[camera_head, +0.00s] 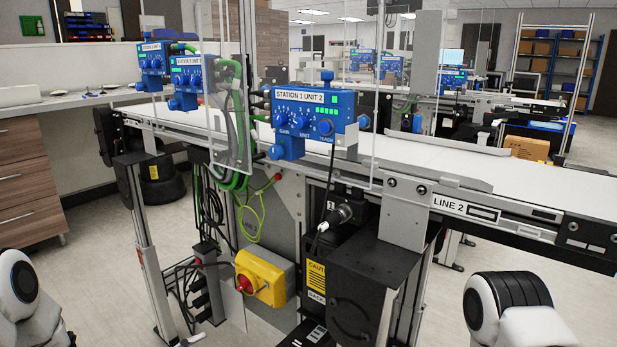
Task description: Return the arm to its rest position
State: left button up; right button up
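Part of my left arm (28,300), white with a black round joint cap, shows at the lower left edge. Part of my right arm (515,310), white with a black ribbed joint, shows at the lower right. Both arm parts are low in the picture, in front of the conveyor and apart from it. Neither gripper is in the picture, so what they hold is hidden.
A belt conveyor (420,153) marked LINE 2 crosses ahead, with a blue control box (315,112) and clear panels above it. A yellow switch box (264,276) and a black motor housing (372,290) are below. Open floor (95,265) lies left.

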pick_arm(q)
jog(key=s+d+r+n+g+y+p, duration=0.25)
jog(key=s+p, duration=0.35)
jog(key=p, duration=0.3)
jog(key=s+d+r+n+g+y+p, duration=0.2)
jog(key=s+d+r+n+p, duration=0.1)
jog(key=s+p, duration=0.4)
jog(key=s+a+n+g+y+p, duration=0.2)
jog(key=s+n, duration=0.4)
jog(key=s, duration=0.4)
jog(key=s+a+n+g+y+p, duration=0.3)
jog(key=s+a+n+g+y, duration=0.2)
jog(key=s, duration=0.6)
jog(key=shift+a+f+n+g, duration=0.15)
jog(key=shift+f+n+g, duration=0.2)
jog(key=shift+n+g, duration=0.2)
jog(key=shift+w+p, duration=0.1)
jog(key=shift+p, duration=0.2)
